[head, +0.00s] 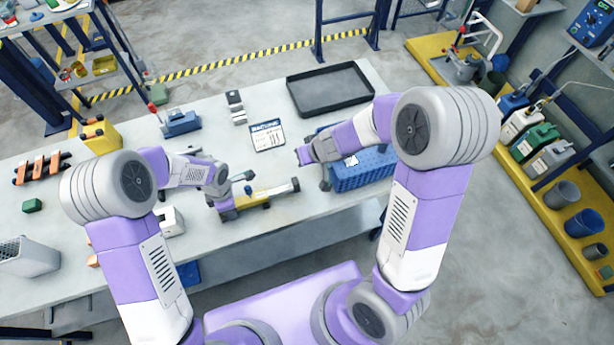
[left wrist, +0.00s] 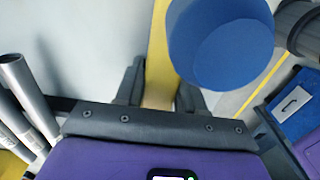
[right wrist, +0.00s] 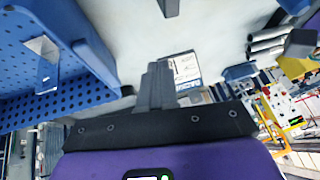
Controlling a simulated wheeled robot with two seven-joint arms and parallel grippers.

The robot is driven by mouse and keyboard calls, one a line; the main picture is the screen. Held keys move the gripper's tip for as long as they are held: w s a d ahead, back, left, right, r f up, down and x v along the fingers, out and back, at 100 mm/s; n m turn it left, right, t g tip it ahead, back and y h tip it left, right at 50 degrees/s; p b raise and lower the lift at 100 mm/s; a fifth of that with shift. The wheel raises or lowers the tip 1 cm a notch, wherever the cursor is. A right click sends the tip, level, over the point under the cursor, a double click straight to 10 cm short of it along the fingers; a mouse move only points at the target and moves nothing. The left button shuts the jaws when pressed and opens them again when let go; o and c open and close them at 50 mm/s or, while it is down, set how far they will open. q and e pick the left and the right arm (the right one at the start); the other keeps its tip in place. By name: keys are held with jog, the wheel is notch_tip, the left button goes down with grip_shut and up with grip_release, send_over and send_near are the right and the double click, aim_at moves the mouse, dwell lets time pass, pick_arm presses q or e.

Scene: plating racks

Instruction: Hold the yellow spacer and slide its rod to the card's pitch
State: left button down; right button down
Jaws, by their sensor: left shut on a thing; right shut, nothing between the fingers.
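The yellow spacer (head: 256,196) lies on the bench in front of me, with a blue knob (head: 248,190) on top and a grey rod (head: 281,189) reaching right to a dark end. My left gripper (head: 231,203) is at its left part. In the left wrist view the yellow bar (left wrist: 157,55) runs between the fingers (left wrist: 158,92), which are shut on it, and the round blue knob (left wrist: 220,42) hides part of it. The white card (head: 267,135) lies behind the spacer and shows in the right wrist view (right wrist: 184,68). My right gripper (head: 302,156) is shut and empty, right of the card.
A blue perforated crate (head: 363,180) stands close beside my right gripper; it fills the left of the right wrist view (right wrist: 45,115). A black tray (head: 330,90) is at the back. Blue and grey fixtures (head: 181,123) stand back left. Bench between card and spacer is clear.

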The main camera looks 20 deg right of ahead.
aim_at(298, 181)
jog(key=s+d+g+y, duration=0.1)
jog(key=s+d+y, duration=0.25)
jog(key=s, duration=0.25)
jog(key=shift+n, duration=0.4)
jog(key=x, duration=0.8)
jog(key=shift+w+f, duration=0.2)
jog(key=shift+f, duration=0.25)
jog(key=shift+a, duration=0.7)
